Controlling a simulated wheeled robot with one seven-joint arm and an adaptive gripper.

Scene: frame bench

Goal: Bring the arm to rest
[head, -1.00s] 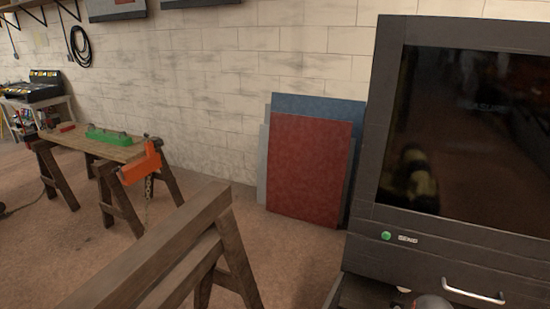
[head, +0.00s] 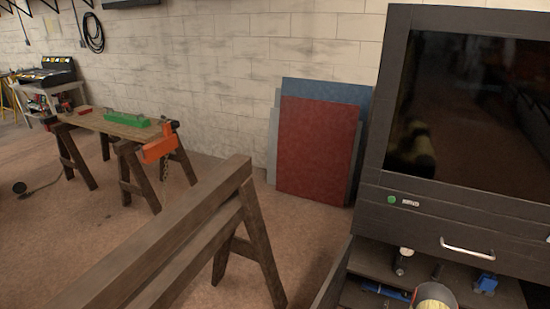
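My gripper cannot be made out in the head view. A rounded part with a pale yellowish face and a red-orange edge shows at the bottom right edge, in front of the cabinet's lower shelf; I cannot tell whether it belongs to my arm. A dim yellow and black shape is mirrored in the dark glass of the cabinet (head: 375,200). Whether the gripper is open or shut, and whether it holds anything, does not show.
A brown sawhorse beam (head: 150,245) crosses the near floor. A wooden bench (head: 105,127) holds a green tool (head: 125,119); an orange clamp (head: 160,145) is at its end. Small items, including a blue one (head: 486,282), lie below the cabinet.

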